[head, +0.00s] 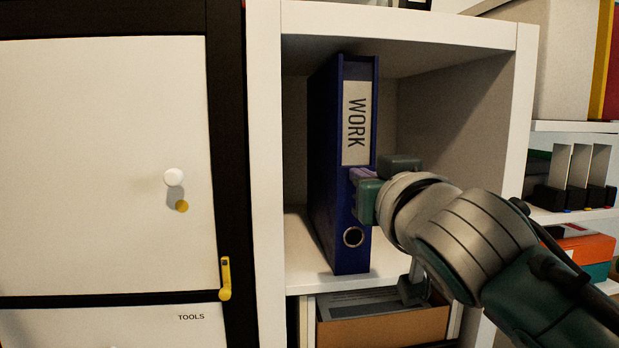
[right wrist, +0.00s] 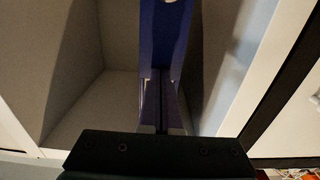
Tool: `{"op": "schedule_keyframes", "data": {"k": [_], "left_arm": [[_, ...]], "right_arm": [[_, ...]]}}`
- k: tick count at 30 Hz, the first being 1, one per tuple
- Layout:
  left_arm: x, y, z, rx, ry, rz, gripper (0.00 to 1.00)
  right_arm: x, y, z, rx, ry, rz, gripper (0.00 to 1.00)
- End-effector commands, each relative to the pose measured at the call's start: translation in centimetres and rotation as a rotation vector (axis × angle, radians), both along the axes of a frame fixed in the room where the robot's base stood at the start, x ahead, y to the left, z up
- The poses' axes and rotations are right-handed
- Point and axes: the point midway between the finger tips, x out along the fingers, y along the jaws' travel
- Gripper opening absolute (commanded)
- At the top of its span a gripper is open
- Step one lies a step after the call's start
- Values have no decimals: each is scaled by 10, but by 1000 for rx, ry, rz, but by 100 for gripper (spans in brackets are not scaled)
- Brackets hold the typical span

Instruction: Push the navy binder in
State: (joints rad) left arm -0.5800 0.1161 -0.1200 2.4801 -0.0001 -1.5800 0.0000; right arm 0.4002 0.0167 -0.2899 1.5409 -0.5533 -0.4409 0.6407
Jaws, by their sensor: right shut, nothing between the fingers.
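The navy binder (head: 325,165) stands upright in a white shelf compartment (head: 455,105), left of its middle. Its spine faces out with a white label reading WORK and a metal ring low down. The bottom of the spine is close to the shelf's front edge. My right gripper (head: 362,192) is shut and empty, in front of the spine just below the label. Whether it touches the spine I cannot tell. In the right wrist view the binder (right wrist: 164,35) runs straight ahead of the dark finger tips (right wrist: 163,112). My left gripper is not in view.
A cardboard box (head: 385,327) sits in the compartment below. A white cabinet door (head: 100,150) with a knob and yellow handle is on the left. Black holders (head: 575,195) and an orange box (head: 588,247) stand on shelves at right. The compartment is empty right of the binder.

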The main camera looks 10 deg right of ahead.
Motion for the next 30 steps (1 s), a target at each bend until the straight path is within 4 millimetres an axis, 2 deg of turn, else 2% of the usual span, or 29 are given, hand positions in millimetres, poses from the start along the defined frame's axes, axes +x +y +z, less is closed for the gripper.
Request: {"op": "schedule_keyframes", "data": {"k": [11, 30], "left_arm": [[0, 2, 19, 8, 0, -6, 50], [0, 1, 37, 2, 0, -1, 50]], "right_arm": [[-31, -1, 3, -1, 0, 1, 0], [-88, -3, 1, 0, 0, 0, 0]]}}
